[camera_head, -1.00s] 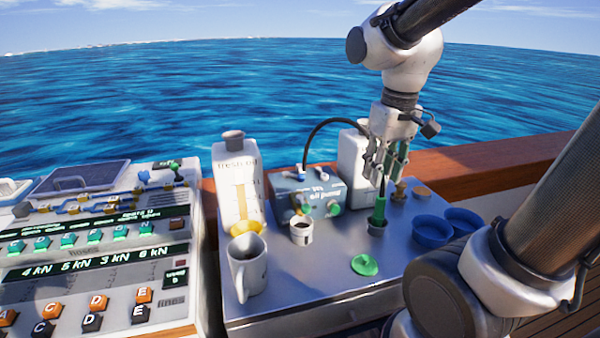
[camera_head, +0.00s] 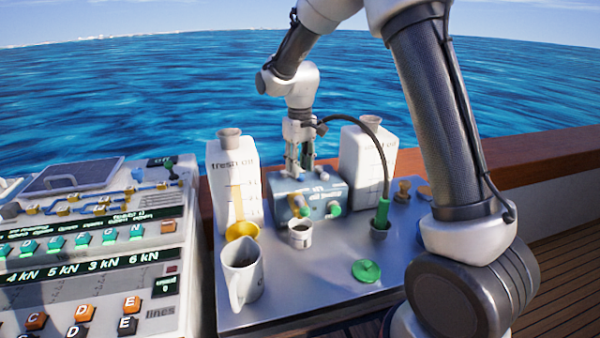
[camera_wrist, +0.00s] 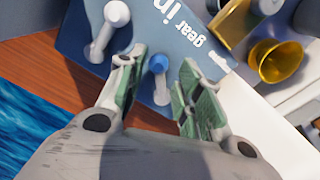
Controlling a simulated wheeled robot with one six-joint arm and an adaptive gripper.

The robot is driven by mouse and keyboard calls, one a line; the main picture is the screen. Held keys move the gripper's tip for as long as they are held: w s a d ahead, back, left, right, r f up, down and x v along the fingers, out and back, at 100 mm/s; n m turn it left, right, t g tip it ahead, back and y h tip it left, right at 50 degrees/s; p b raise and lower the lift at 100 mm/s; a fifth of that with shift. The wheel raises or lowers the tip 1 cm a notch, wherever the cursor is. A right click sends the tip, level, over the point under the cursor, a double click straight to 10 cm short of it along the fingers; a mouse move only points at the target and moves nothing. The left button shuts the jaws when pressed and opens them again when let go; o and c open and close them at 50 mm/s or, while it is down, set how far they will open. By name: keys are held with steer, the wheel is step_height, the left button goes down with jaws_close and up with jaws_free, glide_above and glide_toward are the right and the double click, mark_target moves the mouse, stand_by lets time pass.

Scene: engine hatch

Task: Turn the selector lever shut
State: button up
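A blue box (camera_head: 333,190) stands at the back of the metal bench. In the wrist view its face (camera_wrist: 190,65) bears small levers and the words "gear in". One lever has a blue knob (camera_wrist: 159,64); another has a pale knob on a white stalk (camera_wrist: 103,42). I cannot tell for sure which is the selector lever. My gripper (camera_head: 299,171) points down over the box's back. In the wrist view my gripper (camera_wrist: 158,68) is open, with the blue knob seen between its fingertips; contact is not clear.
White jugs (camera_head: 218,165) (camera_head: 370,160) flank the box. A white cup (camera_head: 300,236), mug (camera_head: 243,275), yellow funnel (camera_head: 242,231) and green cap (camera_head: 366,271) stand in front.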

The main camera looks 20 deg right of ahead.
mark_target(289, 185)
steer(key=shift+f, duration=1.5)
steer(key=c, duration=0.7)
steer(key=shift+c, duration=0.2)
steer(key=shift+s+a+m, duration=0.1)
steer(key=shift+m, duration=0.2)
steer(key=m, duration=0.1)
steer(key=a+m, duration=0.1)
steer(key=m, duration=0.1)
steer(key=s+m, duration=0.1)
steer(key=shift+a, duration=0.35)
steer(key=shift+s+a+m, duration=0.1)
steer(key=shift+a+m, duration=0.35)
steer(key=shift+m, duration=0.65)
steer(key=shift+s+a+m, duration=0.1)
steer(key=shift+a+m, duration=0.35)
steer(key=shift+m, duration=0.65)
